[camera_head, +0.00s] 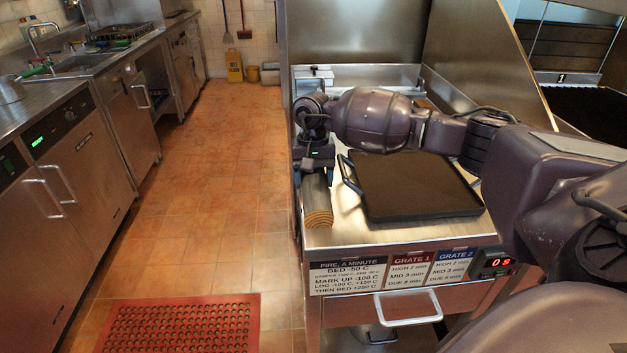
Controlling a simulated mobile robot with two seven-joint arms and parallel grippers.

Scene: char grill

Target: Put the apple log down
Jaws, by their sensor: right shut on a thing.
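The fingertips are partly hidden, and I cannot tell whether the log touches the counter. My left gripper is not in view.
A dark flat tray or plate (415,186) with a side handle lies just right of the log. Signs (349,276) and a red timer display (497,262) line the counter's front. The tiled floor left of the counter is open, with a red mat (180,325).

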